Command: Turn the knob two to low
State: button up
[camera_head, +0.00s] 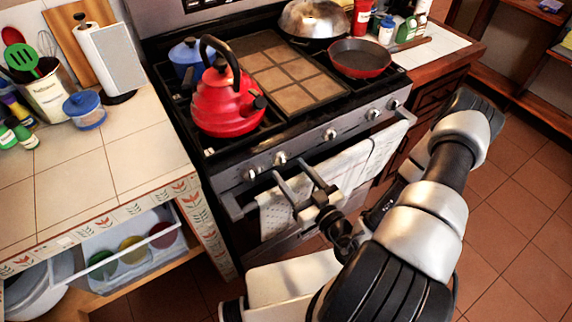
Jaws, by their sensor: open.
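The stove (225,168) has a row of several silver knobs on its dark front panel. From the left, the first knob (249,174) and the second knob (280,158) sit close together, and the third knob (330,135) is nearer the middle. No labels are readable, and I cannot tell the knobs' settings. My gripper (291,171) is in front of the panel, just below the second knob from the left. Its two fingers are apart with nothing between them. Whether a finger touches a knob cannot be told.
The oven handle (384,135) sticks out below the knobs, with towels (345,178) hanging over it behind my gripper. A red kettle (222,104), a blue pot (183,57) and a red pan (359,58) stand on the stove. A tiled counter (130,160) is at left.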

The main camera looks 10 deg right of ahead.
aim_at(284, 163)
jog(key=shift+x, duration=1.75)
jog(key=c, duration=1)
jog(key=shift+c, duration=0.2)
